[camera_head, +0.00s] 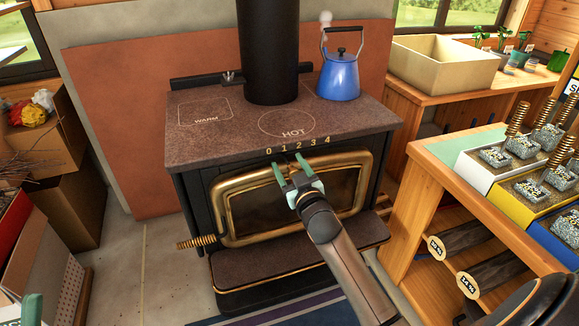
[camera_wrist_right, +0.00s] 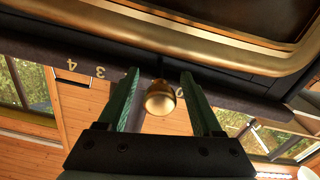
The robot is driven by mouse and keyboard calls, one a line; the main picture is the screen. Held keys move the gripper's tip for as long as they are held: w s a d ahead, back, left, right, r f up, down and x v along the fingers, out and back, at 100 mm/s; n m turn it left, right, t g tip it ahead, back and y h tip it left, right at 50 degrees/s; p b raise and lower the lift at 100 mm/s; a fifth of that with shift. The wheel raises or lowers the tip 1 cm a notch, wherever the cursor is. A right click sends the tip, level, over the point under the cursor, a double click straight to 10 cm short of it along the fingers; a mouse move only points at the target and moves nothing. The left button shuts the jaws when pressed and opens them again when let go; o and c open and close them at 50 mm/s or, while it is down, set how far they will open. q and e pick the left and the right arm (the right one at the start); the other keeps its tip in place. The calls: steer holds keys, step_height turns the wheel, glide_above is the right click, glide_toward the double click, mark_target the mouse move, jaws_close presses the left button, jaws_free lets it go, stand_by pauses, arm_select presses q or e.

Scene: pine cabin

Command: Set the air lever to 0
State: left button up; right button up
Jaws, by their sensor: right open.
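The air lever has a brass knob (camera_wrist_right: 160,100) on a dark rod below the front edge of the stove top. In the right wrist view the knob sits between the fingers of my right gripper (camera_wrist_right: 165,100), which is open, with gaps on both sides. The rod appears to be near the 1; the exact setting is hard to tell. In the head view the gold scale 0 to 4 (camera_head: 298,146) runs along the stove edge, and my right gripper (camera_head: 296,173) is just below it, hiding the knob. A green tip of my left gripper (camera_head: 33,308) shows at the bottom left.
The black stove (camera_head: 230,135) has a brass-framed door (camera_head: 225,199) close beneath my right gripper. A blue kettle (camera_head: 339,75) stands on the stove top at the back right. A wooden bench (camera_head: 430,172) with several boxes is at the right. Cardboard boxes (camera_head: 68,210) stand at the left.

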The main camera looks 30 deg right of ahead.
steer(key=shift+c, duration=0.2)
jaws_close()
steer(key=shift+a, duration=0.1)
stand_by(1.0)
